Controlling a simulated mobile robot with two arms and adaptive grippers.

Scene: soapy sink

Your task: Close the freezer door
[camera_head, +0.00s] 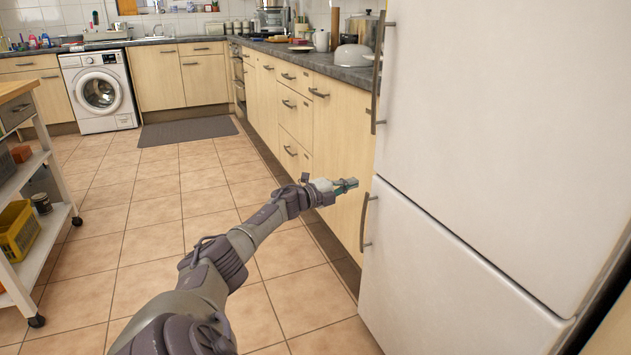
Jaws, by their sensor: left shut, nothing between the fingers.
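A tall white fridge-freezer fills the right side. Its upper door (500,120) is the larger one and has a long vertical handle (379,75). Its lower door (440,285), which I take for the freezer door, has a shorter handle (366,222) at its left edge. The lower door looks about in line with the upper one; I cannot tell whether it is slightly ajar. My left gripper (352,184) is shut and empty, just left of the doors near the top of the lower handle. It looks apart from the handle. My right gripper is not in view.
Wooden cabinets (295,110) with a dark counter run behind my left gripper. A white washing machine (100,90) and a grey mat (187,131) are at the back. A wheeled white cart (45,250) stands at the left. The tiled floor between is clear.

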